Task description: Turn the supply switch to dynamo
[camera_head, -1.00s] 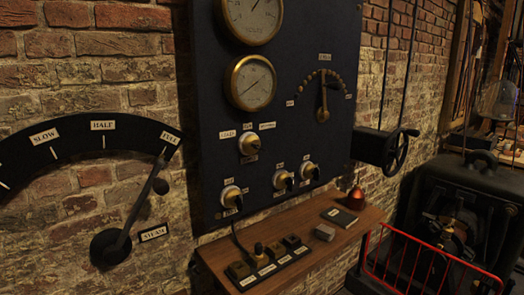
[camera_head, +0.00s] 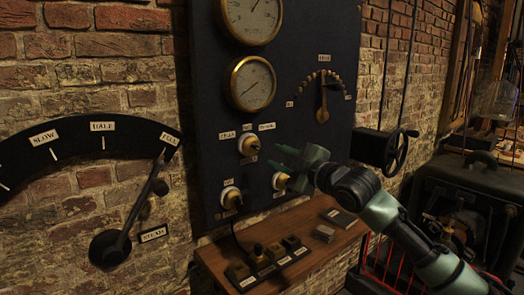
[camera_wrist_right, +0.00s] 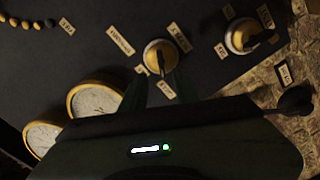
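The upper rotary switch (camera_head: 249,146) has a brass-and-white collar and a dark handle, on the dark panel below the lower gauge. Small labels surround it; I cannot read them surely, so neither its name nor its setting is certain. What looks like the same switch (camera_wrist_right: 160,57) shows in the right wrist view beyond my fingers, its handle turned toward the lower label. My right gripper (camera_head: 284,168) is right of and below it in the head view, in front of the panel. Its dark green fingers (camera_wrist_right: 150,92) are apart and empty. My left gripper is not in view.
Two similar switches (camera_head: 230,197) (camera_head: 280,181) sit lower on the panel; my gripper partly covers the right one. A wooden shelf (camera_head: 330,247) with small blocks juts out below. A steam lever (camera_head: 135,215) stands left, a handwheel (camera_head: 397,152) right.

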